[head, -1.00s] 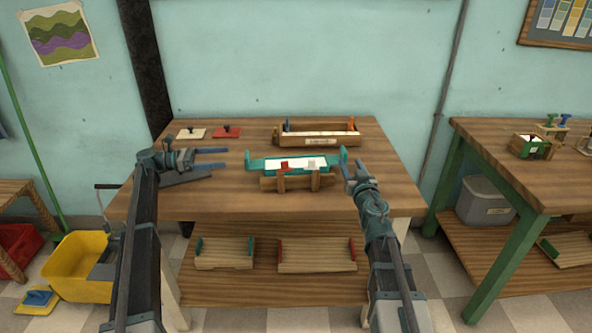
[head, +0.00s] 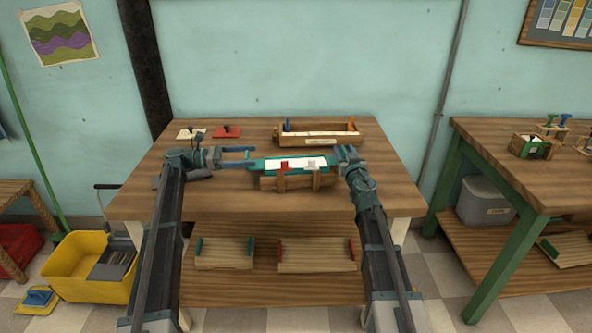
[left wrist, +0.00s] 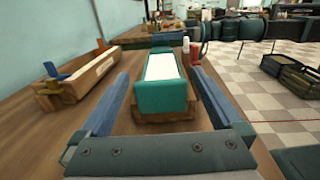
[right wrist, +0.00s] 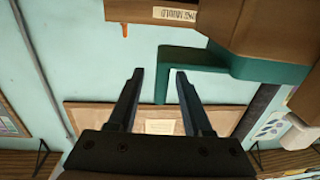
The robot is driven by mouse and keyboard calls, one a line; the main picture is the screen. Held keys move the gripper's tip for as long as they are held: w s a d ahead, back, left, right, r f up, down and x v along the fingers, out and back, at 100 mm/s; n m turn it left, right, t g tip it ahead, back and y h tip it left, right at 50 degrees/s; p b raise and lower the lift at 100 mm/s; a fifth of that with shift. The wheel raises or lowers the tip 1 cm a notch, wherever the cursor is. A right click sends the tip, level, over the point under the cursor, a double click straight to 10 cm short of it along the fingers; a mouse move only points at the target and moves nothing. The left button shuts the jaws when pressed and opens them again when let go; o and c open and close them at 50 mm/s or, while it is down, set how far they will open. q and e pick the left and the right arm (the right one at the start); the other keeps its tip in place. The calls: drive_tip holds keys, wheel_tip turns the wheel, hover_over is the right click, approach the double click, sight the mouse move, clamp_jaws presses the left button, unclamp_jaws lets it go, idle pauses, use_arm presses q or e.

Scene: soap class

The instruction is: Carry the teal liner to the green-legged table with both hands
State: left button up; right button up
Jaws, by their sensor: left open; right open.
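The teal liner (head: 262,165) holds a white slab and sits in a wooden cradle (head: 290,183) on the middle table. Its teal left end (left wrist: 162,97) shows in the left wrist view between the fingers of my open left gripper (left wrist: 160,72). In the head view the left gripper (head: 243,157) is at the liner's left end. My right gripper (head: 341,155) is at the right end. In the right wrist view, the liner's hooked teal end (right wrist: 163,75) lies between the open fingertips of my right gripper (right wrist: 160,71). Contact is unclear. The green-legged table (head: 500,245) stands at right.
A wooden box (head: 320,140) stands behind the liner. White and red plates with dark knobs lie back left. The green-legged table carries a small green-ended box (head: 531,147) and stamps; its front top looks clear. A floor gap separates the tables. A yellow bucket (head: 85,268) stands left.

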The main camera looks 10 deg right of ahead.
use_arm(q)
drive_tip(key=c, duration=0.7)
use_arm(e)
drive_tip(key=c, duration=0.7)
use_arm(q)
clamp_jaws()
use_arm(e)
clamp_jaws()
